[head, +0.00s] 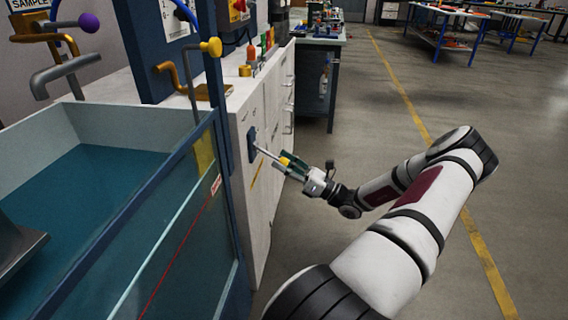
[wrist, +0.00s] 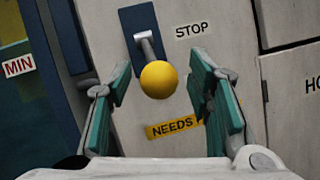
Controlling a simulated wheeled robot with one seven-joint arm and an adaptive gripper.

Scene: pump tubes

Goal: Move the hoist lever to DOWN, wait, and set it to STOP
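The hoist lever is a grey rod (wrist: 148,48) with a yellow ball knob (wrist: 158,80), coming out of a dark blue plate (wrist: 131,20) on the pale cabinet front. A STOP label (wrist: 191,30) is right of the plate; the rod points toward the wrist camera, slightly downward in the picture. No DOWN label is readable. My gripper (wrist: 162,76) is open, with one teal finger on each side of the knob and visible gaps between. In the head view, the blue plate (head: 251,146) shows on the cabinet side, and my gripper (head: 291,166) surrounds the partly hidden yellow knob.
A yellow NEEDS label (wrist: 173,127) is below the knob, partly covered by a finger. A glass-walled tank of blue-green water (head: 100,190) stands left of the cabinet (head: 262,110). A yellow-knobbed handle (head: 211,47) rises over its edge. The floor (head: 330,200) right of the cabinet is clear.

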